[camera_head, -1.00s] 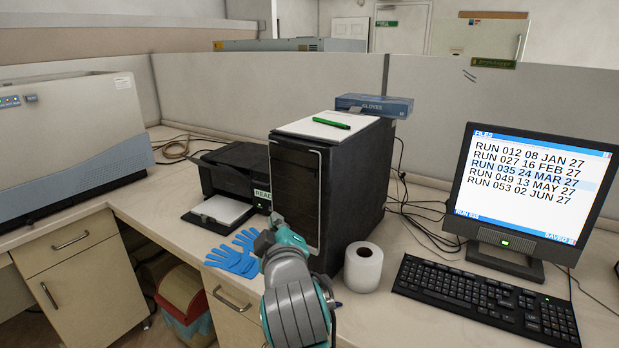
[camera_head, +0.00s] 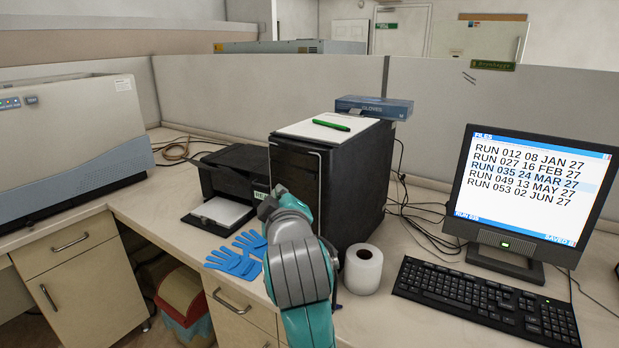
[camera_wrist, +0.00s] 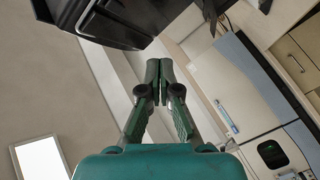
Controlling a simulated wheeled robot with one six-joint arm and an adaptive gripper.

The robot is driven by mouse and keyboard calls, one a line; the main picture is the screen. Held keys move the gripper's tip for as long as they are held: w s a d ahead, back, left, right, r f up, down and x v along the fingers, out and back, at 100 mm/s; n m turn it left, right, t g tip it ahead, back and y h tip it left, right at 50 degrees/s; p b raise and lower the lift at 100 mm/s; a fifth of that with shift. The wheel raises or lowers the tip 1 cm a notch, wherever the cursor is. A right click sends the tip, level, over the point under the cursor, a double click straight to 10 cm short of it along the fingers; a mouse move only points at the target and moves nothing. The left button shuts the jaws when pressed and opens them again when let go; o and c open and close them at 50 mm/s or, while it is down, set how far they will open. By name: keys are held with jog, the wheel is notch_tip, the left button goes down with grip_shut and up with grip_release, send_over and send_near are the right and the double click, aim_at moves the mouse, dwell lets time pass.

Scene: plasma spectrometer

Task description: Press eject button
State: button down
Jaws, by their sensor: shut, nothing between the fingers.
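The black computer tower (camera_head: 345,190) stands on the desk in the head view, its front facing my arm. My arm covers the lower part of that front, and I cannot make out an eject button in either view. My gripper (camera_wrist: 158,68) is shut and empty in the wrist view, fingertips together. A black casing (camera_wrist: 105,22) shows beyond the fingers at the top of the wrist view, and a gap appears between them. In the head view the fingers are hidden behind my wrist, which is in front of the tower.
A black printer (camera_head: 235,172) stands left of the tower, with blue gloves (camera_head: 240,258) in front. A paper roll (camera_head: 363,268), keyboard (camera_head: 485,300) and monitor (camera_head: 530,190) are to the right. A green pen (camera_head: 331,125) lies on the tower. A large instrument (camera_head: 70,140) stands far left.

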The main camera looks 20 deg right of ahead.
aim_at(310, 177)
jog(key=shift+w+d, duration=0.6)
jog(key=shift+d, duration=0.3)
jog(key=shift+w+d, duration=0.55)
jog(key=shift+d, duration=0.3)
jog(key=shift+w+d, duration=0.6)
jog(key=shift+d, duration=0.3)
jog(key=shift+d, duration=0.1)
jog(key=shift+w+d, duration=0.2)
jog(key=shift+d, duration=0.05)
jog(key=shift+w+d, duration=0.25)
jog(key=shift+d, duration=0.1)
jog(key=shift+s+a, duration=0.1)
jog(key=shift+a, duration=0.05)
dwell(0.5)
jog(key=shift+s+a, duration=0.35)
jog(key=shift+a, duration=0.15)
